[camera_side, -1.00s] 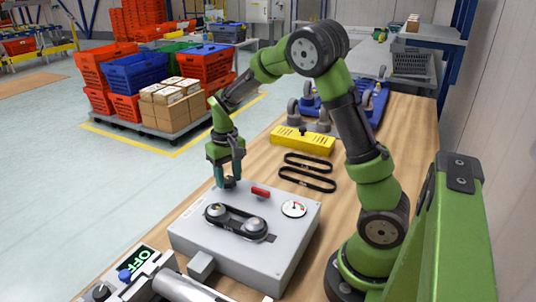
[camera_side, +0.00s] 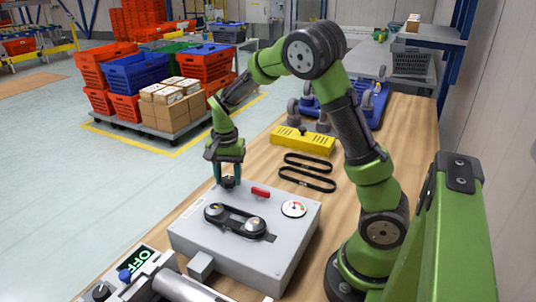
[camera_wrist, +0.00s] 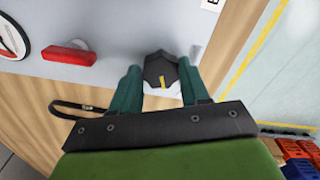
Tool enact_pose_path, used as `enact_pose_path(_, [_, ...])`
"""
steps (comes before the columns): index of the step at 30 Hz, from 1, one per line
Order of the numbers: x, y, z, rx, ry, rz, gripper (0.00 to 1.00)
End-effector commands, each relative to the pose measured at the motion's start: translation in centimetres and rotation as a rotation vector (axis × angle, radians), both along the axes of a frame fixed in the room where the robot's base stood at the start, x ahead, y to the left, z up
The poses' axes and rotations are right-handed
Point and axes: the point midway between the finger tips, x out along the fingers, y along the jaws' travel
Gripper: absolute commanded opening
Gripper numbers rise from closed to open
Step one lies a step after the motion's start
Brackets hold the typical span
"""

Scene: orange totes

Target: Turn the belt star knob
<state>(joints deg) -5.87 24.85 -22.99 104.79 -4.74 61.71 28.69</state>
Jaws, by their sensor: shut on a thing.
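The star knob (camera_wrist: 161,70) is black with a yellow mark on top. It stands at the far edge of the grey machine box (camera_side: 195,248). My gripper (camera_side: 229,182) points down at it, with its teal fingers on either side of the knob. In the wrist view my gripper (camera_wrist: 160,72) is shut on the knob, one finger against each side. A black belt (camera_side: 235,221) runs around two pulleys on the box's top, nearer the side camera than the knob.
A red handle (camera_side: 260,193) and a round gauge (camera_side: 294,208) sit on the box near my gripper. Two loose black belts (camera_side: 307,180) and a yellow case (camera_side: 303,141) lie on the wooden table behind. An OFF display (camera_side: 132,263) stands at the front left.

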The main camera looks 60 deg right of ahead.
Motion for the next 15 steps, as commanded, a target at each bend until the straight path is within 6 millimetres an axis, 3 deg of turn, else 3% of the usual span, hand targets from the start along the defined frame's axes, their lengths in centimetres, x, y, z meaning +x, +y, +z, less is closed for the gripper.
enact_pose_path(15, [0.01,0.0,0.1,0.0,-0.001,-0.041,0.15])
